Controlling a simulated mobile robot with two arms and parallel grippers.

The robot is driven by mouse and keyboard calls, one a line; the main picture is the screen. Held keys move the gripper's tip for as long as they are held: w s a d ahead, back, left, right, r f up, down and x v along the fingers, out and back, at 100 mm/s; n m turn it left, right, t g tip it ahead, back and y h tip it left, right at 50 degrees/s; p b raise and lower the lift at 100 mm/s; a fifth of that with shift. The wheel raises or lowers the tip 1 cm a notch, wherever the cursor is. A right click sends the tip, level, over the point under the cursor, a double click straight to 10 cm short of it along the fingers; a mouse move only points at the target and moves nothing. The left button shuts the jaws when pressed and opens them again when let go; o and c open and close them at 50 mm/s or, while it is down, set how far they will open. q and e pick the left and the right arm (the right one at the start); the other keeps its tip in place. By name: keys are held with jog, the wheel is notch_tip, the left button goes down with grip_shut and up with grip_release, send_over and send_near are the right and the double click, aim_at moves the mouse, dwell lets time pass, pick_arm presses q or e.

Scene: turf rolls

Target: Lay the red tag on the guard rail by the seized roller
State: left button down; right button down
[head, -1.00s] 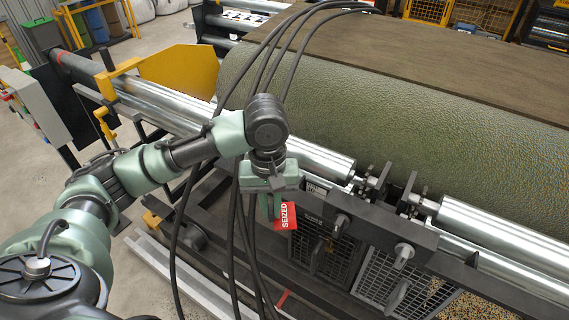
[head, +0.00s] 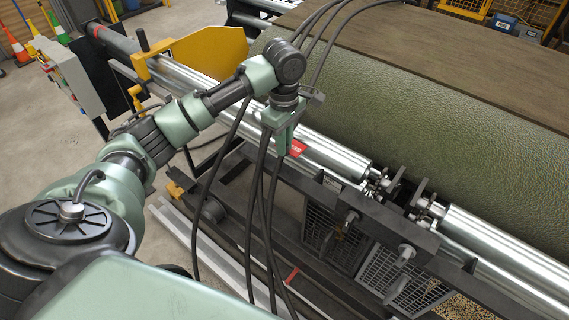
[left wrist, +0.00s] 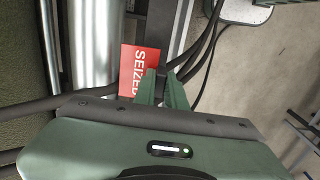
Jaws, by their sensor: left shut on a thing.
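My left gripper (head: 281,146) is shut on the red tag (head: 297,148), which shows only partly beside the fingers in the head view. In the left wrist view, the tag (left wrist: 135,68) reads "SEIZED" and sticks out left of the fingertips (left wrist: 163,86). In the head view, the gripper hangs in front of the left chrome roller (head: 335,150); the gap between them is unclear. A dark rail (head: 310,188) runs along the front below the rollers. Another chrome roller (head: 490,240) lies right of the brackets. Neither roller shows which is seized. My right gripper is out of view.
A big green turf roll (head: 420,140) lies behind the rollers. Dark cables (head: 258,200) hang down around my left gripper. A yellow plate (head: 210,55) stands at the rollers' left end. Mesh guards (head: 335,240) and brackets (head: 410,190) are at centre right.

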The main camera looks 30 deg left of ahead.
pick_arm(q)
send_over(284, 175)
notch_tip(284, 175, down, 5)
jog(key=shift+r+p, duration=0.2)
jog(key=shift+p, duration=0.25)
notch_tip(284, 175, down, 3)
jog(key=shift+w+f+p, duration=0.1)
jog(key=shift+f+p, duration=0.1)
jog(key=shift+p, duration=0.3)
jog(key=shift+f, duration=0.3)
jog(key=shift+f, duration=0.15)
jog(key=c, duration=1.5)
grip_release()
